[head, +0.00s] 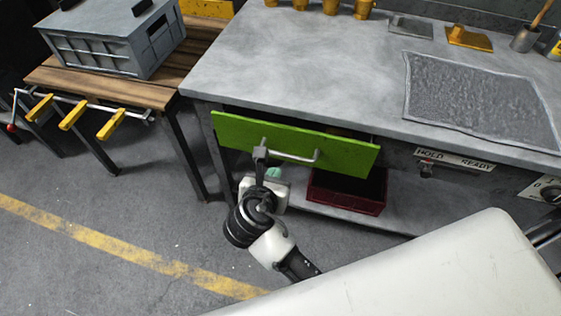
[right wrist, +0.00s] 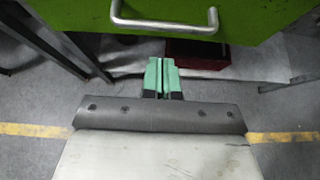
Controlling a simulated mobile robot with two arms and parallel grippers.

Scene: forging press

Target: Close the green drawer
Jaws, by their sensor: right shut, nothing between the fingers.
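The green drawer (head: 230,132) is under the grey workbench top. Its front stands out from the bench, with a dark gap behind its upper edge, so it is partly open. A metal bar handle (head: 300,158) is on the front; it also shows at the top of the right wrist view (right wrist: 165,24). My right gripper (head: 273,172) is just below the handle, in front of the drawer's lower edge. Its teal fingers (right wrist: 163,76) are together and hold nothing. They appear apart from the handle, though the exact gap to the drawer front is unclear. My left gripper is out of view.
A dark red bin (head: 345,208) sits on the shelf below the drawer. A wooden table (head: 95,90) with a grey crate (head: 105,60) and yellow-handled clamps (head: 72,114) stands at left. The floor in front of the drawer's left side is clear.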

